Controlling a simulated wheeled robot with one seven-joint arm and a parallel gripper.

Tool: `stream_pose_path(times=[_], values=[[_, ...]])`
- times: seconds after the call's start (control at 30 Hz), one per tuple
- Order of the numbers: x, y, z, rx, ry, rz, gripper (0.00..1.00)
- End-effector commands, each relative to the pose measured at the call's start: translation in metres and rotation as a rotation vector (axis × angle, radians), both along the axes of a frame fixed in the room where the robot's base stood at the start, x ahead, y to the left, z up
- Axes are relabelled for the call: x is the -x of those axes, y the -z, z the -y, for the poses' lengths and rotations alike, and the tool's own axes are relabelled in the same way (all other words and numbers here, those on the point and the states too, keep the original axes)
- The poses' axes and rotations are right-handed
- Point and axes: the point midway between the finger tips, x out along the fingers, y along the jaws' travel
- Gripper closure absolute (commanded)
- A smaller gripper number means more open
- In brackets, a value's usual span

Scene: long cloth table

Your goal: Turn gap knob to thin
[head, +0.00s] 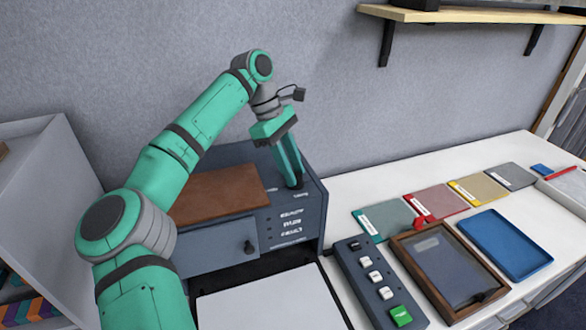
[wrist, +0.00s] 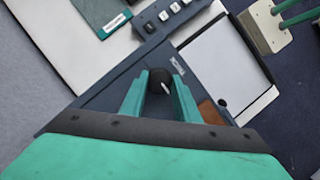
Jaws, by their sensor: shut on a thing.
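The machine (head: 210,258) is a dark blue-grey box on the white table, with a brown panel on top and white lettering at its right. My gripper (head: 298,185) points down at the top right of the machine. In the wrist view, my gripper (wrist: 160,85) has its two green fingers on either side of a round black knob (wrist: 159,81) with a white pointer line. The gripper is shut on this knob. In the head view the fingers hide most of the knob. The thin mark cannot be read.
A second dark knob (head: 248,246) sits on the machine's front. A button box (head: 373,280) with white keys and a green key stands to the right. Beyond it are a wooden tray (head: 405,262), a blue tray (head: 503,243) and several coloured swatches (head: 436,199). A shelf (head: 470,14) hangs above.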

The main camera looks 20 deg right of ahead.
Motion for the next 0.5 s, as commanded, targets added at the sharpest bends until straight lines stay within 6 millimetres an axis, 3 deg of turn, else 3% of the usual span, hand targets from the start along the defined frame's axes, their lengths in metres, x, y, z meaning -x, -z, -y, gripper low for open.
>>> stream_pose_path(times=[0.1, 0.13, 0.2, 0.5], values=[[-0.0007, 0.0004, -0.0003, 0.000, -0.002, 0.002, 0.94], [-0.0007, 0.0004, -0.0003, 0.000, -0.002, 0.002, 0.69], [-0.0007, 0.0004, -0.0003, 0.001, -0.002, 0.001, 0.53], [-0.0006, -0.0004, -0.0002, 0.001, -0.002, 0.001, 0.53]])
